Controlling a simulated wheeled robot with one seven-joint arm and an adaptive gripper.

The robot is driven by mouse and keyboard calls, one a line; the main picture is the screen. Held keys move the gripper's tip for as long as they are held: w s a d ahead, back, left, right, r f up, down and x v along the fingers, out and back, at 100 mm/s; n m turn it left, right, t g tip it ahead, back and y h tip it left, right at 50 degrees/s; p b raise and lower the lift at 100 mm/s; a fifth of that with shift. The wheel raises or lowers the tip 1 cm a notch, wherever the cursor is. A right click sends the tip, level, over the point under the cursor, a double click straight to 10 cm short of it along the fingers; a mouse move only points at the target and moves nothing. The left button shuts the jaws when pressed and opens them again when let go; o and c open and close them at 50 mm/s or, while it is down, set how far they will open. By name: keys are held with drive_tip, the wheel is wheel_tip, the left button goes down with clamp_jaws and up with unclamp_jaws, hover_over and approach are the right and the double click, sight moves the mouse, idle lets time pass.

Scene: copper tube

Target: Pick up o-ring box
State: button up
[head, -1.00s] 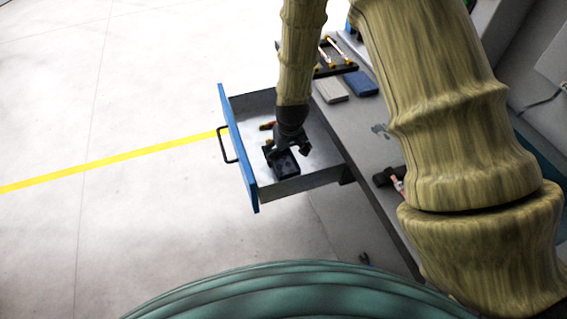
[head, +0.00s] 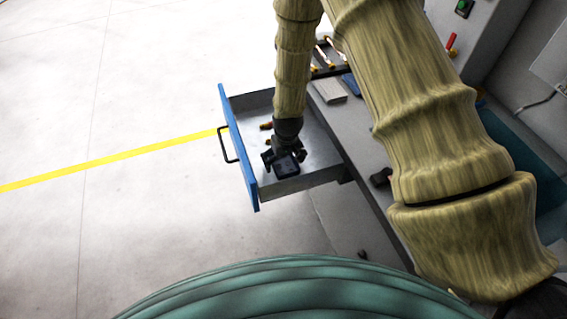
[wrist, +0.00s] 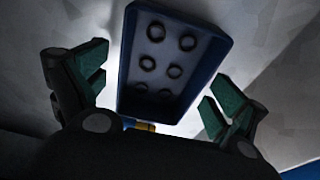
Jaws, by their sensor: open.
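The o-ring box is a small dark blue tray (wrist: 165,28) with several black rings in it, seen from above in the wrist view. In the head view the box (head: 286,166) lies on the floor of the open drawer, near its front corner. My gripper (head: 283,157) is down in the drawer at the box. In the wrist view my gripper (wrist: 158,95) is open, with one green-padded finger on each side of the box and visible gaps between pads and box. The near end of the box is partly hidden by my gripper.
The drawer has a blue front (head: 238,150) with a black handle (head: 227,146) and grey walls close around my gripper. A small red and yellow item (head: 266,126) lies in the drawer. The grey workbench (head: 350,130) stands right of it, bearing tools and small boxes.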

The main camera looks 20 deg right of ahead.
drive_tip(key=shift+c, duration=0.2)
drive_tip(key=c, duration=1.1)
